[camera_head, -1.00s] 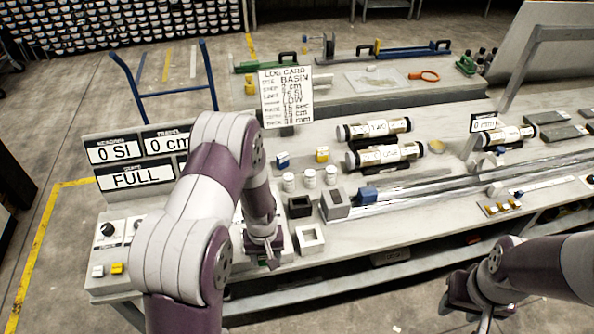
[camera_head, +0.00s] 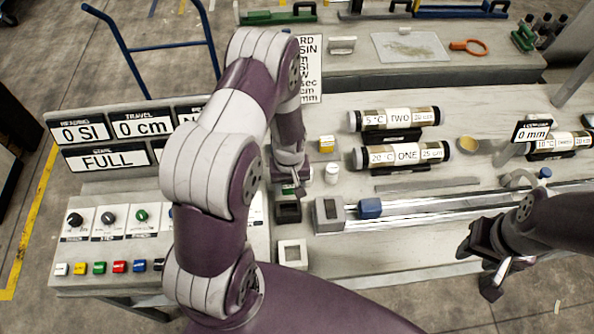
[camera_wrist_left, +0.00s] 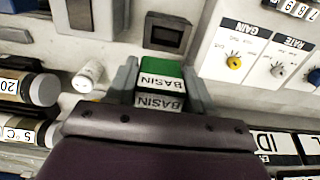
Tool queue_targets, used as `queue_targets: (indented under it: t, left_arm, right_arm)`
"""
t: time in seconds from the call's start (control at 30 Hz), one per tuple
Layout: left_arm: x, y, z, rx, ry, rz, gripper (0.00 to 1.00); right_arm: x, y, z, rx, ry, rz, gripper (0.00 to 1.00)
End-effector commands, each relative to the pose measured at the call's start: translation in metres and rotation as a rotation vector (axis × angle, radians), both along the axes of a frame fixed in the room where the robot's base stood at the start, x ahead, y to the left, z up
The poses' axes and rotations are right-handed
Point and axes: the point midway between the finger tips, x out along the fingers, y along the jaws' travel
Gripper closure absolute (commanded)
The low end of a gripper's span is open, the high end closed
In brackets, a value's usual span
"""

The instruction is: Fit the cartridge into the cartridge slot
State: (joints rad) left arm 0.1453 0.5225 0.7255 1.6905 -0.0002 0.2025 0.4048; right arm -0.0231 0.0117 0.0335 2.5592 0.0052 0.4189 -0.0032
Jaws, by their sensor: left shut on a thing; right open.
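The cartridge (camera_wrist_left: 161,84) is a green block with white labels reading BASIN. My left gripper (camera_head: 290,186) is shut on it, with a finger on each side in the left wrist view. In the head view the cartridge is mostly hidden by the gripper. A dark-framed rectangular slot (camera_head: 288,212), which appears to be the cartridge slot, lies just on the robot's side of the gripper. It also shows in the left wrist view (camera_wrist_left: 167,35), beyond the cartridge and apart from it. My right gripper (camera_head: 490,272) is open and empty in front of the bench at the right.
A white square frame (camera_head: 292,252) and a grey block (camera_head: 328,214) stand near the slot. Labelled core tubes (camera_head: 402,155) lie to the right. A knob and button panel (camera_head: 115,240) is at left.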

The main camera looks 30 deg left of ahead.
Motion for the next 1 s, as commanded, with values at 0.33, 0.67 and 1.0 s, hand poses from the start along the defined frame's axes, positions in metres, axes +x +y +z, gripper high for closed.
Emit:
queue_targets:
  t: [0.33, 0.67, 1.0]
  left_arm:
    - [-0.003, -0.002, 0.001, 0.000, 0.000, 0.000, 0.83]
    - [-0.005, -0.002, -0.038, 0.000, 0.001, 0.001, 0.83]
    - [-0.004, -0.002, -0.059, 0.000, 0.000, 0.000, 0.83]
  right_arm:
    - [0.000, 0.000, 0.003, 0.000, 0.000, 0.000, 0.57]
    - [-0.001, 0.000, -0.029, 0.000, 0.000, 0.000, 0.57]
    - [-0.001, 0.000, -0.043, 0.000, 0.000, 0.000, 0.57]
